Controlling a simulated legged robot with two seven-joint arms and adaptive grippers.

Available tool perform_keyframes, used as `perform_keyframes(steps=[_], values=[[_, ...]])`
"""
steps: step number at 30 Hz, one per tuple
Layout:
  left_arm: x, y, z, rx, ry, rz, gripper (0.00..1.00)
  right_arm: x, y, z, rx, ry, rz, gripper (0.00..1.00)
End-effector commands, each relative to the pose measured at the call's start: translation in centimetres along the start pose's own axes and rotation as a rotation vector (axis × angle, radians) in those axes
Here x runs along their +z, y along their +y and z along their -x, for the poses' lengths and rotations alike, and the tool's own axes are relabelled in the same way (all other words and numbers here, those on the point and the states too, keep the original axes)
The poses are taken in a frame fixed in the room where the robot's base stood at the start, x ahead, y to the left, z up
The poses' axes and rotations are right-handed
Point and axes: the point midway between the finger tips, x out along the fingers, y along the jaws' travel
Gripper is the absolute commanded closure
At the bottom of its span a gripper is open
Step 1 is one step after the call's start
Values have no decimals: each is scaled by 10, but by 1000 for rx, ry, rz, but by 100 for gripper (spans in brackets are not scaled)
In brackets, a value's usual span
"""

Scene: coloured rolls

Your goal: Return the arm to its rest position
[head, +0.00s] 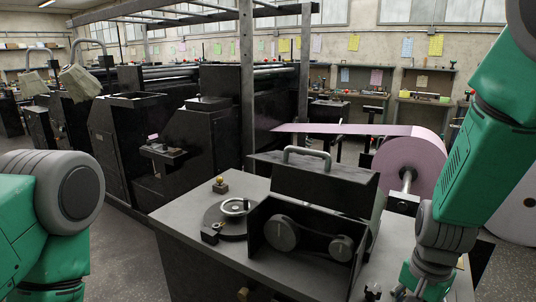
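My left arm (65,205) shows at the lower left as a green link with a large grey joint. Its gripper is outside the picture. My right arm (485,130) comes down from the upper right, green with grey joints. Its wrist (440,245) hangs over the right side of the dark-sided machine table and runs out at the bottom edge. The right gripper's fingers do not show, so whether it holds anything is hidden.
A grey-topped machine table (185,212) stands in front, with an open black box (310,235) holding pulleys and a handwheel (233,207). A pink roll (410,165) sits behind the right wrist. Black machines (205,135) fill the left. Floor (125,260) is clear beside my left arm.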

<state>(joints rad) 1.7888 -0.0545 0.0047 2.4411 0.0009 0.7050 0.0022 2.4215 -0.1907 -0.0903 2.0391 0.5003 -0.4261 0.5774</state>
Motion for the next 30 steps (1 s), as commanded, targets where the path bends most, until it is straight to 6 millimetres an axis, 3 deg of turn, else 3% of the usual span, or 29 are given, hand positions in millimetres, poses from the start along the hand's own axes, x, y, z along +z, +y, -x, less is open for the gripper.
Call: perform_keyframes(steps=[11,17,20,24,30], values=[[0,0,-15,0,2,0,80,6,45,-78,65,50,196,55],[1,0,-29,0,1,0,80,22,88,-139,100,74,400,55],[2,0,-39,0,1,0,80,39,117,-178,107,75,552,55],[3,0,-55,0,1,0,80,78,162,-230,74,57,807,55],[3,0,-65,0,1,0,80,118,192,-254,-5,44,1006,55]])
